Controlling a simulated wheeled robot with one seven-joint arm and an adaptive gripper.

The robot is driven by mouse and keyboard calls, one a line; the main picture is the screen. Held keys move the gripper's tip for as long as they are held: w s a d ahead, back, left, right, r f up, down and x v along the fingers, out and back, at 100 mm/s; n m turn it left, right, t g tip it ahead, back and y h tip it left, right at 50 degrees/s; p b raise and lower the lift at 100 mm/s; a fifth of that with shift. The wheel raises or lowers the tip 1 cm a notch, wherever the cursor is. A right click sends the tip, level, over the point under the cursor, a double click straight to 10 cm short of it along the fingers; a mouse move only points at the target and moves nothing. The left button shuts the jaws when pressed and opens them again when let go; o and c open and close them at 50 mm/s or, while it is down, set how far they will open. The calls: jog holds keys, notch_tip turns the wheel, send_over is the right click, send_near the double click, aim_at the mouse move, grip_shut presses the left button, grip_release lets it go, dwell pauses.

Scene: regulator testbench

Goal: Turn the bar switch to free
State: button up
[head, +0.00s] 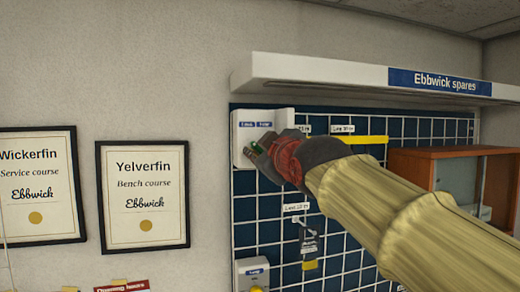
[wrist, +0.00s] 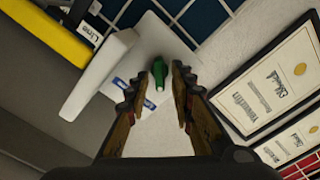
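The bar switch is green and sits on a white switch box (head: 245,128) at the upper left of the blue grid panel. Contact with that finger cannot be told. My gripper (wrist: 157,88) is open, with a finger on each side of the bar. In the head view my gripper (head: 255,155) is at the box front, and my wrist hides part of the box. Two small blue labels (wrist: 137,78) show on the box, too blurred to read surely.
A white shelf (head: 300,75) marked "Ebbwick spares" juts out just above the box. A yellow strip (head: 350,139) and a brown cabinet (head: 410,165) are to the right. A second box (head: 250,273) sits lower. Framed certificates (head: 145,195) hang left on the wall.

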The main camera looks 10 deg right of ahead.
grip_shut()
jog(key=shift+m+b, duration=0.3)
jog(key=shift+b, duration=0.1)
jog(key=m+b, duration=0.2)
jog(key=shift+f+m, duration=0.15)
jog(key=shift+m, duration=0.25)
jog(key=m+b, duration=0.3)
jog(key=m, duration=0.1)
jog(key=shift+d+m, duration=0.15)
jog(key=shift+m, duration=0.15)
jog(key=shift+d+m+b, duration=0.15)
jog(key=shift+m+b, duration=1.5)
jog(key=shift+m, duration=3.25)
